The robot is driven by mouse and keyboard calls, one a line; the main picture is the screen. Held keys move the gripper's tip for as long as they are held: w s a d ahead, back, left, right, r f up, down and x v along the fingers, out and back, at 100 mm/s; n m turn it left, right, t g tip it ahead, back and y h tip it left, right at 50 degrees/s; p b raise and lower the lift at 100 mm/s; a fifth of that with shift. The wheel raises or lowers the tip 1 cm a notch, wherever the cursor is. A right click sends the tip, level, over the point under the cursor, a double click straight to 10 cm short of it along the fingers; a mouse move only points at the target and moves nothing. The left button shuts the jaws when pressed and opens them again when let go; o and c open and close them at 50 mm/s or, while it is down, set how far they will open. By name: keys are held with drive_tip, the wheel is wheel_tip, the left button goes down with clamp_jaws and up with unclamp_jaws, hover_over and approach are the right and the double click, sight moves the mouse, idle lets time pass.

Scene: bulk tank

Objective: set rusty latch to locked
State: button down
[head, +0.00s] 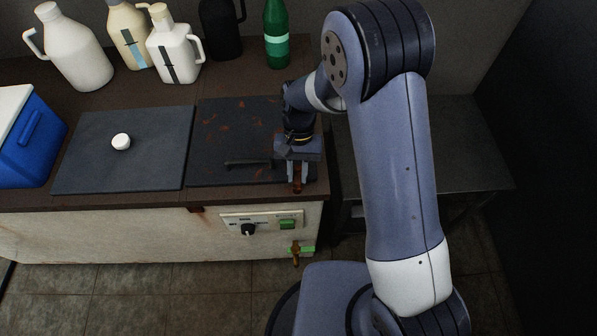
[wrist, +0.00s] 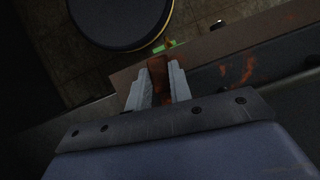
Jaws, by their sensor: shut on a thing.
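The rusty latch (head: 297,188) is a narrow brown-orange piece at the front right edge of the tank top, beside the rust-spotted dark lid (head: 235,120). My gripper (head: 298,176) reaches down over it with the fingers closed on it. In the wrist view the latch (wrist: 157,68) stands between the two grey fingers of my gripper (wrist: 158,84), and its rusty end sticks out beyond them. The fingers hide the latch's middle, and I cannot tell from these views which setting it is in.
The lid has a dark handle (head: 247,162). Several jugs, a green bottle (head: 276,35) and a blue cooler (head: 32,145) stand around the top.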

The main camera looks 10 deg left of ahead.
sight(297, 167)
drive_tip(key=shift+a+n, duration=0.1)
drive_tip(key=shift+n, duration=0.5)
drive_tip(key=c, duration=1.3)
unclamp_jaws()
drive_tip(key=v, duration=1)
drive_tip(key=shift+w+a+r+b, duration=0.1)
drive_tip(key=shift+a+r+b, duration=0.05)
drive_tip(key=shift+r+b, duration=0.2)
drive_tip(key=shift+f, duration=0.1)
drive_tip(key=x, duration=1)
drive_tip(key=shift+d+f+p, duration=0.2)
drive_tip(key=shift+f+p, duration=0.1)
drive_tip(key=shift+r, duration=0.15)
